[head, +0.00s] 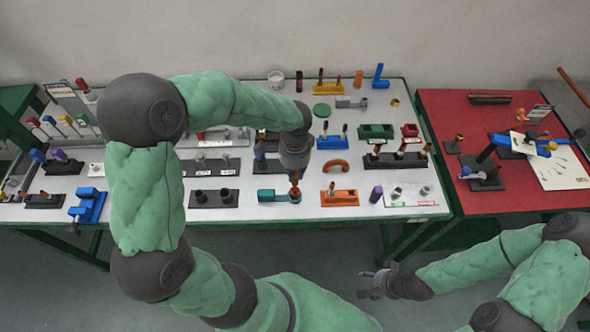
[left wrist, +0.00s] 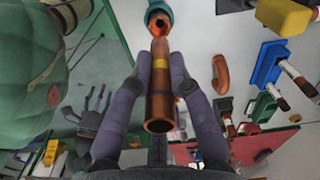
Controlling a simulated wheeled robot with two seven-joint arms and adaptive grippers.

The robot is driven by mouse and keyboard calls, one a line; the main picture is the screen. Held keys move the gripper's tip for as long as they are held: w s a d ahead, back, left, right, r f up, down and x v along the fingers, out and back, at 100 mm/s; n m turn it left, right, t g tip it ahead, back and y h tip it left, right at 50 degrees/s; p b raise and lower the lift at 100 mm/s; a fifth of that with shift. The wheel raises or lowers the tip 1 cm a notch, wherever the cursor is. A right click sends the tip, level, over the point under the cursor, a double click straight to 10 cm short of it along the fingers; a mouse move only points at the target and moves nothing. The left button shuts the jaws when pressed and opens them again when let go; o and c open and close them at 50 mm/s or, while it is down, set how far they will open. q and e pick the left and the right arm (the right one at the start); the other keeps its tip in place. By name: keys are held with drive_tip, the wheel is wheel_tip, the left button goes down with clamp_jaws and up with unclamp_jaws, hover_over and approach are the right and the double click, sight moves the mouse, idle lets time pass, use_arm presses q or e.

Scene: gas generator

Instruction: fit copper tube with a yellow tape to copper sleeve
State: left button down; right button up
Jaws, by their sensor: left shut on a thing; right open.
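My left gripper (left wrist: 160,95) is shut on a copper tube (left wrist: 160,105) with a yellow tape band (left wrist: 160,64) in the left wrist view. The tube's far end points at a teal holder (left wrist: 160,8) with a copper sleeve (left wrist: 159,22) in it, and looks close to it. Whether they touch cannot be told. In the head view my left gripper (head: 295,177) is above the teal holder (head: 270,196) near the table's front, and mostly hides the tube and sleeve. My right gripper (head: 378,283) is open and empty, low in front of the tables.
An orange holder (head: 340,198) and a dark block (head: 215,198) flank the teal holder. An orange arch (head: 336,164) lies behind. Several blocks with upright tubes fill the white table (head: 300,213). A red table (head: 440,197) adjoins at the right.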

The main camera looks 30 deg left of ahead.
sight(295, 183)
use_arm(q)
drive_tip(key=shift+f+b, duration=0.95)
drive_tip(key=shift+f, duration=0.7)
idle(0.7)
drive_tip(key=shift+f+b, duration=0.8)
drive_tip(key=shift+f, duration=0.75)
drive_tip(key=c, duration=1.1)
unclamp_jaws()
wheel_tip(295, 183, up, 12)
